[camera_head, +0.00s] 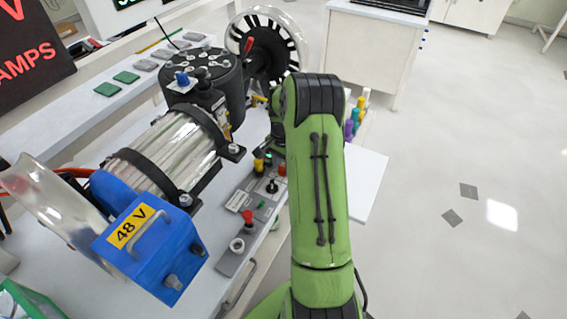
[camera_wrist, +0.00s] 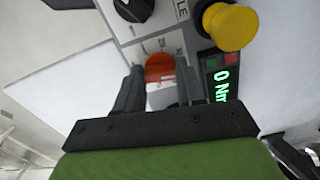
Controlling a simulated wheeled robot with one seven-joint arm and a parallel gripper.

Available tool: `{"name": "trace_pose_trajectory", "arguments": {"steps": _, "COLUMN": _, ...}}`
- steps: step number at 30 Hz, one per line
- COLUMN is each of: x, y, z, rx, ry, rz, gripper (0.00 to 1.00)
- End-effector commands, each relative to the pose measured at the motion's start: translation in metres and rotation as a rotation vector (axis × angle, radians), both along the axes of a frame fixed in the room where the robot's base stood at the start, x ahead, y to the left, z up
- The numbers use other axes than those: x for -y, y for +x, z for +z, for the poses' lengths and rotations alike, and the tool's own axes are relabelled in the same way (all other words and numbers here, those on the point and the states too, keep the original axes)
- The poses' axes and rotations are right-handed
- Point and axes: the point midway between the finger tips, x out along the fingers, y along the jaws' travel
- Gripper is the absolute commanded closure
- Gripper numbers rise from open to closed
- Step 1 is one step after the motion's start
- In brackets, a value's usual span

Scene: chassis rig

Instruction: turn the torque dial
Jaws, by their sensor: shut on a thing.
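The orange-red torque dial (camera_wrist: 160,68) sits on a light panel with tick marks, between my fingers in the wrist view. My gripper (camera_wrist: 158,76) is shut on it, one dark finger at each side. A small display (camera_wrist: 221,88) right of the dial reads 0 Nm in green. In the head view, an orange-red knob (camera_head: 282,170), which looks like the same dial, shows just left of my green arm. My fingers are mostly hidden there by the arm.
A yellow knob (camera_wrist: 230,26) and a black knob (camera_wrist: 133,8) are close to the dial. A red button (camera_head: 247,217) is nearer on the console. The blue 48 V box (camera_head: 150,245) and black motor (camera_head: 205,85) stand left. Open floor lies right.

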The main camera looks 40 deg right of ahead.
Motion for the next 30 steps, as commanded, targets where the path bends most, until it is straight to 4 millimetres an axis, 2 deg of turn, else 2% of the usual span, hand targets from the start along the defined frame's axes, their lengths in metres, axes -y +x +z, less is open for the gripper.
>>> {"name": "trace_pose_trajectory", "arguments": {"steps": 12, "x": 0.0001, "y": 0.0006, "z": 0.0005, "rx": 0.001, "ry": 0.0, "rz": -0.216, "gripper": 0.92}}
{"name": "trace_pose_trajectory", "arguments": {"steps": 30, "x": 0.0001, "y": 0.0008, "z": 0.0003, "rx": 0.001, "ry": -0.001, "rz": -0.256, "gripper": 0.92}}
